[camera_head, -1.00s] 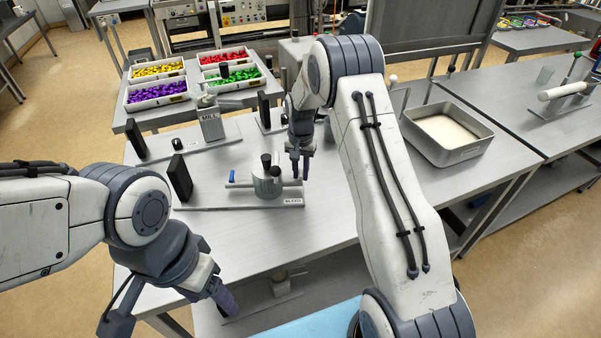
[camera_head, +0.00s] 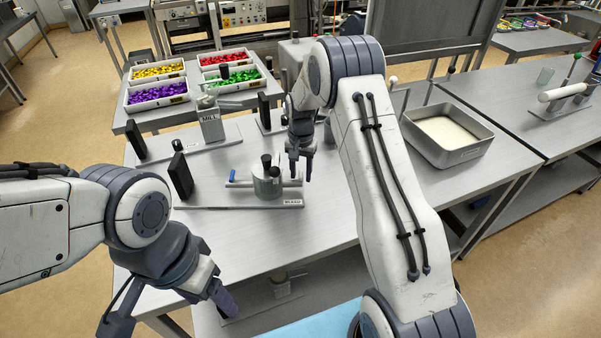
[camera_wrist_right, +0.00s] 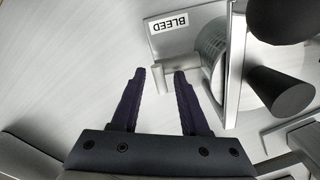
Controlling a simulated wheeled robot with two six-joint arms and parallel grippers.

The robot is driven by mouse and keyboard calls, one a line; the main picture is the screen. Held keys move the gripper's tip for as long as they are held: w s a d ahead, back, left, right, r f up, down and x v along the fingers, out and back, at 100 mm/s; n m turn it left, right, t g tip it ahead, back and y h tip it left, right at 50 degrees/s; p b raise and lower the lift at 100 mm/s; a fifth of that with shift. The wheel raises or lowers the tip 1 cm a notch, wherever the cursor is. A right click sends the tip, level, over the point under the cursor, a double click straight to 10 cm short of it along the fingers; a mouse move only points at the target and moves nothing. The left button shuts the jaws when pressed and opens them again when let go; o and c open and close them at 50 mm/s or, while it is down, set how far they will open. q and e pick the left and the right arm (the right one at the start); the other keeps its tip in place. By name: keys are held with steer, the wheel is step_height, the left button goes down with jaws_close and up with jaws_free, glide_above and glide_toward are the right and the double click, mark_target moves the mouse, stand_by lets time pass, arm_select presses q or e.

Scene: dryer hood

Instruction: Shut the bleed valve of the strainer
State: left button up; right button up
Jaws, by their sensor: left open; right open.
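The strainer (camera_head: 267,182) is a grey cylinder with black knobs, on a flat plate with a BLEED label (camera_head: 291,202). It has a blue-ended lever (camera_head: 233,175) on its left side. In the right wrist view the strainer body (camera_wrist_right: 212,55) stands to the right, with its label (camera_wrist_right: 168,24) above. A short grey stub (camera_wrist_right: 160,80) stands near the label, between my right fingertips in the picture; contact cannot be told. My right gripper (camera_head: 300,180) is open, just right of the strainer, and shows in the wrist view (camera_wrist_right: 159,72). My left gripper (camera_head: 226,300) is open at the table's front, away from the strainer.
Black upright plates (camera_head: 180,176) and a MILL unit (camera_head: 210,120) stand left and behind. Trays of coloured pieces (camera_head: 160,104) are at the back left. A metal pan (camera_head: 480,148) sits on the right. The table front is clear.

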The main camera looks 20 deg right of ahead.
mark_target(300, 173)
step_height(300, 173, up, 10)
steer(key=b, duration=0.2)
steer(key=shift+r, duration=0.2)
stand_by(0.3)
steer(key=s+a+r+n, duration=0.3)
steer(key=s+a, duration=0.4)
steer(key=a, duration=0.1)
steer(key=s+a+r+n, duration=0.3)
steer(key=s+a+n, duration=0.1)
steer(key=s+a, duration=0.3)
steer(key=s+a+f+n+y, duration=0.1)
steer(key=s+n, duration=0.7)
steer(key=s, duration=1.4)
steer(key=shift+a+f, duration=0.5)
steer(key=shift+a, duration=0.45)
steer(key=shift+s, duration=0.1)
